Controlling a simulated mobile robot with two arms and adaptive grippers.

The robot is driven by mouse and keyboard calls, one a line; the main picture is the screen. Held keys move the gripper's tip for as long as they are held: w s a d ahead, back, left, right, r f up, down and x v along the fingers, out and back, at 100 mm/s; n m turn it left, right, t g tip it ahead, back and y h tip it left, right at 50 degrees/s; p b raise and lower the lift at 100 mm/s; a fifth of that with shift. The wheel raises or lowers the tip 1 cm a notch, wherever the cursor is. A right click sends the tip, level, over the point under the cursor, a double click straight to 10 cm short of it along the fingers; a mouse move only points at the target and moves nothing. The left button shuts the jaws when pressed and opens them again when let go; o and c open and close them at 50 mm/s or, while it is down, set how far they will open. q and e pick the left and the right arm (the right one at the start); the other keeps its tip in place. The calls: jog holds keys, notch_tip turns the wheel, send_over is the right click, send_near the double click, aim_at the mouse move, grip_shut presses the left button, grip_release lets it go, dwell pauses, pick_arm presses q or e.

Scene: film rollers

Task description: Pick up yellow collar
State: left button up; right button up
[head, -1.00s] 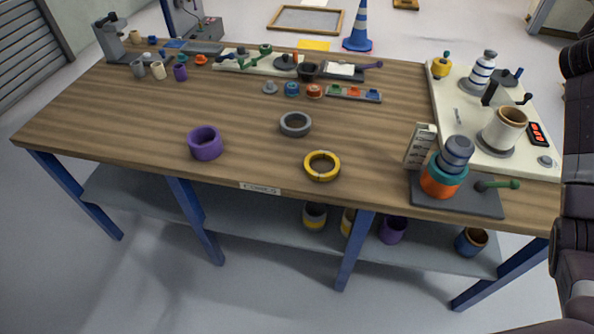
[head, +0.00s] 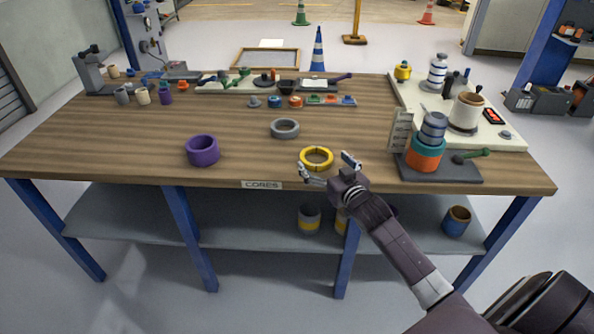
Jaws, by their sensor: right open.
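The yellow collar (head: 317,153) is a ring lying flat on the wooden table (head: 120,140) near its front edge. My right gripper (head: 326,163) comes in from the lower right. Its two fingers are spread apart, one at the left and one at the right of the collar's near side. The gripper looks empty, and I cannot tell whether a finger touches the collar. The far part of the ring shows clearly, while the gripper's body is just in front of its near side. My left gripper is not in view.
A grey ring (head: 285,128) lies behind the yellow collar, and a purple ring (head: 203,150) lies to its left. A dark fixture plate (head: 468,171) with an orange and teal stack (head: 425,156) stands to the right. Small parts line the back.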

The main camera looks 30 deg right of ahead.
aim_at(324, 164)
jog(key=shift+w+d+f, duration=0.1)
jog(key=shift+d+f, duration=0.7)
jog(key=shift+d, duration=0.05)
jog(key=shift+x, duration=0.9)
jog(key=shift+w+a+f, duration=0.1)
jog(key=shift+w, duration=0.3)
jog(key=shift+w+a+f, duration=0.15)
jog(key=shift+w, duration=0.3)
jog(key=x, duration=0.2)
jog(key=shift+w+f, duration=0.3)
jog(key=shift+w, duration=0.25)
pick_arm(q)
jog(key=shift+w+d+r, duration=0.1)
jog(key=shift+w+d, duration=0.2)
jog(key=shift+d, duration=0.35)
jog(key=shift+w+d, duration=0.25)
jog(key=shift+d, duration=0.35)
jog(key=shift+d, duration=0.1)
pick_arm(e)
jog(key=shift+s, duration=0.1)
jog(key=shift+c, duration=0.3)
jog(key=c, duration=0.5)
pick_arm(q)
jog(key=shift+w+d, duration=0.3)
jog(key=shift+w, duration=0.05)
pick_arm(e)
jog(key=c, duration=0.7)
